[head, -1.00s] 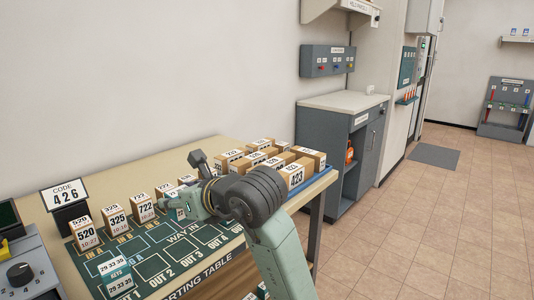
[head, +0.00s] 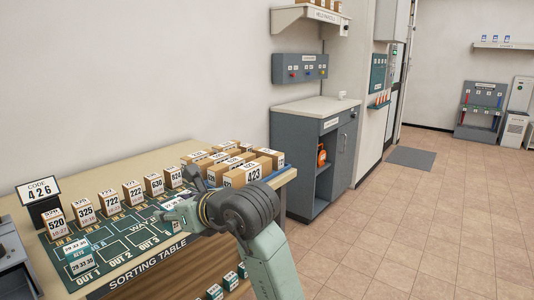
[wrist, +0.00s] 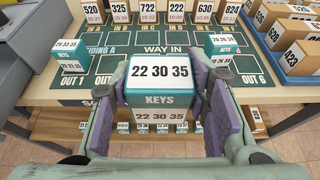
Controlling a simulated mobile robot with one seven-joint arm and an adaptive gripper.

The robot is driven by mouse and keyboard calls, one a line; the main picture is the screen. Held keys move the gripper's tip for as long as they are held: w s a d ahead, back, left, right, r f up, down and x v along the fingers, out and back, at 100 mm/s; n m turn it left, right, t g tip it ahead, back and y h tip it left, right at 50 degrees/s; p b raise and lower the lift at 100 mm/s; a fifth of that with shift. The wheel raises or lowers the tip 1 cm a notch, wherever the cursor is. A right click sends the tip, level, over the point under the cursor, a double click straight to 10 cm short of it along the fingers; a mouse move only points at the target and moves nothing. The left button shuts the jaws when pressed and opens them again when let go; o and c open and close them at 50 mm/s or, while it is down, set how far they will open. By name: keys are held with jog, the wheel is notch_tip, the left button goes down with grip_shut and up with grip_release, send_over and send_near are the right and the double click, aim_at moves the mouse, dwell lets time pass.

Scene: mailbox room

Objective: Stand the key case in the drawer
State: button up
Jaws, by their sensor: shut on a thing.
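A teal and white key case marked 22 30 35 (wrist: 160,82) is upright between the fingers of my gripper (wrist: 163,100), which is shut on it above the front of the sorting table. In the head view my gripper (head: 172,212) is over the table's front right part, and the held case is hard to make out. Another key case (head: 80,258) stands on the green mat at the left, and one more (wrist: 222,42) stands at the right in the wrist view. Several small teal cases (wrist: 181,128) stand in a row low under the tabletop; whether that is the drawer I cannot tell.
The sorting table (head: 120,281) carries a row of numbered parcels (head: 108,200) at the back of its mat and more parcels (head: 243,174) in a blue tray at the right. A code sign (head: 39,190) stands left. A grey cabinet (head: 297,150) stands beyond; the tiled floor right is clear.

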jog(key=w+d+f+m+t+h, duration=0.1)
jog(key=w+d+f, duration=0.15)
jog(key=f, duration=0.45)
jog(key=w+d+f+m+t+h, duration=0.1)
jog(key=w+d+f, duration=0.1)
jog(key=d+f, duration=0.35)
jog(key=w+d+f+m+h, duration=0.1)
jog(key=w+d+f, duration=0.15)
jog(key=f, duration=0.55)
jog(key=s+d+f+m+h, duration=0.1)
jog(key=s+d+f, duration=0.1)
jog(key=f, duration=0.5)
jog(key=s+d+f+m+t+h, duration=0.1)
jog(key=s+d+f, duration=0.1)
jog(key=f, duration=0.6)
jog(key=s+d+f+m+t+h, duration=0.1)
jog(key=s+d+f, duration=0.1)
jog(key=d+f, duration=0.2)
notch_tip(320, 180, down, 4)
jog(key=shift+s+d+r+m+h, duration=0.1)
jog(key=shift+s+d+m+h, duration=0.2)
jog(key=shift+m, duration=0.1)
